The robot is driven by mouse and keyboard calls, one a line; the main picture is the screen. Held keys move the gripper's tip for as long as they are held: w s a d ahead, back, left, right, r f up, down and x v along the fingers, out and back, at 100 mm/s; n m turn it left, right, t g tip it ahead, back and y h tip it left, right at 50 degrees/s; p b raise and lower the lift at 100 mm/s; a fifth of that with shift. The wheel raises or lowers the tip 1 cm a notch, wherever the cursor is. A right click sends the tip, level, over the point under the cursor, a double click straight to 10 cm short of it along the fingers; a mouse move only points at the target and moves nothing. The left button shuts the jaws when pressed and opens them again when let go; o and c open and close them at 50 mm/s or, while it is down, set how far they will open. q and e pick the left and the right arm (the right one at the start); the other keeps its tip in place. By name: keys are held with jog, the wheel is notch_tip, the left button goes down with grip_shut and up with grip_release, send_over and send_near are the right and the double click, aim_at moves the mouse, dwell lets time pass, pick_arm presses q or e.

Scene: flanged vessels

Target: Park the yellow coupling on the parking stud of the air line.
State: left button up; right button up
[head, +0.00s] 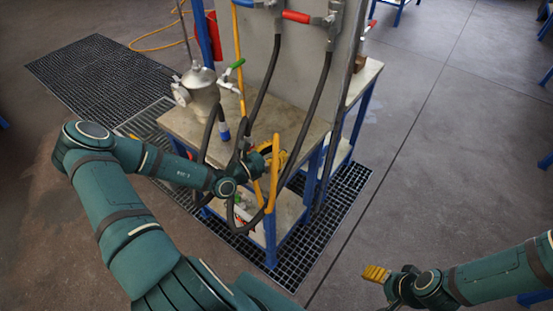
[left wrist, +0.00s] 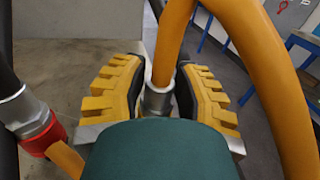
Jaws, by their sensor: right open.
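The yellow coupling's metal ferrule (left wrist: 157,99) shows in the left wrist view at the end of a yellow hose (left wrist: 173,45). My left gripper (left wrist: 158,90) is shut on it, with a dark pad against each side. In the head view my left gripper (head: 277,158) is at the front right corner of the bench, beside the looping yellow hose (head: 273,180). The coupling's lower end is hidden behind my wrist. I cannot make out the parking stud. My right gripper (head: 376,274) is open and empty over the floor at lower right.
A coupling with a red ring (left wrist: 40,138) hangs close left of my left gripper. Black hoses (head: 312,105) drop from valves with red handles (head: 296,17) on an upright panel (head: 262,55). A metal vessel (head: 201,92) stands on the bench (head: 180,122). The floor to the right is clear.

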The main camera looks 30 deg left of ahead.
aim_at(277, 151)
pick_arm(q)
grip_shut()
notch_tip(277, 151, up, 10)
jog(key=shift+f+p, duration=0.2)
jog(key=shift+p, duration=1)
jog(key=shift+m+h, duration=0.4)
jog(key=shift+h, duration=0.1)
jog(key=shift+f+b, duration=1.35)
jog(key=shift+f, duration=1.5)
